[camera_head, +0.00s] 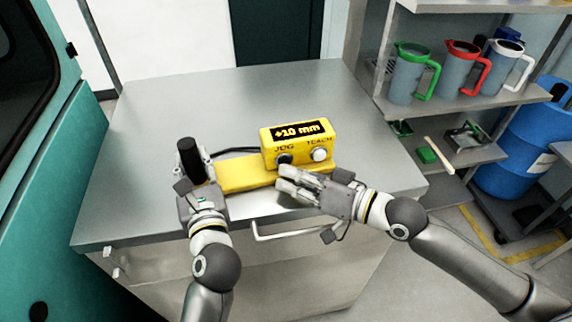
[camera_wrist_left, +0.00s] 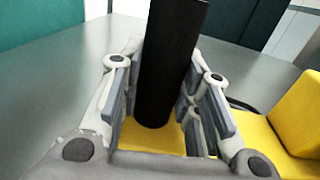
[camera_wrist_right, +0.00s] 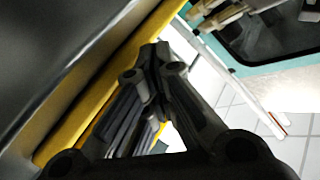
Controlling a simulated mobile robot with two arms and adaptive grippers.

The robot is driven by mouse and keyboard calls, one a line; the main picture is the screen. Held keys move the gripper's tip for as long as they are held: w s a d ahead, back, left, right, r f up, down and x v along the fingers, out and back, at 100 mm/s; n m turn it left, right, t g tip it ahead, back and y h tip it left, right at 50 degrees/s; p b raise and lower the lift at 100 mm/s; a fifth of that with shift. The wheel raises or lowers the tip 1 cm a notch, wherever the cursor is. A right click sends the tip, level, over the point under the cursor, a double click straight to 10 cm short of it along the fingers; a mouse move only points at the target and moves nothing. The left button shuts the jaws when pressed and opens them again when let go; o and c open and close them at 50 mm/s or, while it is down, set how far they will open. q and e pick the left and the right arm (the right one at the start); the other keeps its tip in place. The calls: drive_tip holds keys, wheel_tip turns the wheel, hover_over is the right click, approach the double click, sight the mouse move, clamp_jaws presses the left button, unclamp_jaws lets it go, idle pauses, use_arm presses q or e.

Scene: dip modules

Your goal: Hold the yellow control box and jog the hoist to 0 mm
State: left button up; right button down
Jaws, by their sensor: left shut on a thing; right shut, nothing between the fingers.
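The yellow control box (camera_head: 267,138) stands on the grey table on a long yellow base (camera_head: 245,175). Its display reads "+10 mm". Below are a dark button labelled JOG (camera_head: 284,159) and a white button labelled TEACH (camera_head: 320,155). A black upright handle (camera_head: 188,158) rises from the base's left end; it also shows in the left wrist view (camera_wrist_left: 170,60). My left gripper (camera_head: 193,172) is shut around this handle. My right gripper (camera_head: 284,180) is shut and empty, its fingertips just in front of and below the JOG button. I cannot tell whether they touch the box.
The grey table (camera_head: 150,110) is clear behind and left of the box. A drawer handle (camera_head: 290,234) runs along its front. At right, a shelf (camera_head: 460,106) holds green, red and white-handled jugs. A blue barrel (camera_head: 520,150) stands beyond.

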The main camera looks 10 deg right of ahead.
drive_tip(key=shift+s, duration=0.1)
idle(0.3)
drive_tip(key=shift+s, duration=0.95)
drive_tip(key=shift+s+d, duration=0.2)
drive_tip(key=shift+s, duration=2.3)
drive_tip(key=shift+s, duration=0.1)
idle(0.3)
drive_tip(key=shift+s+f, duration=0.1)
drive_tip(key=shift+s, duration=0.2)
drive_tip(key=shift+s+d, duration=0.25)
drive_tip(key=shift+s, duration=1)
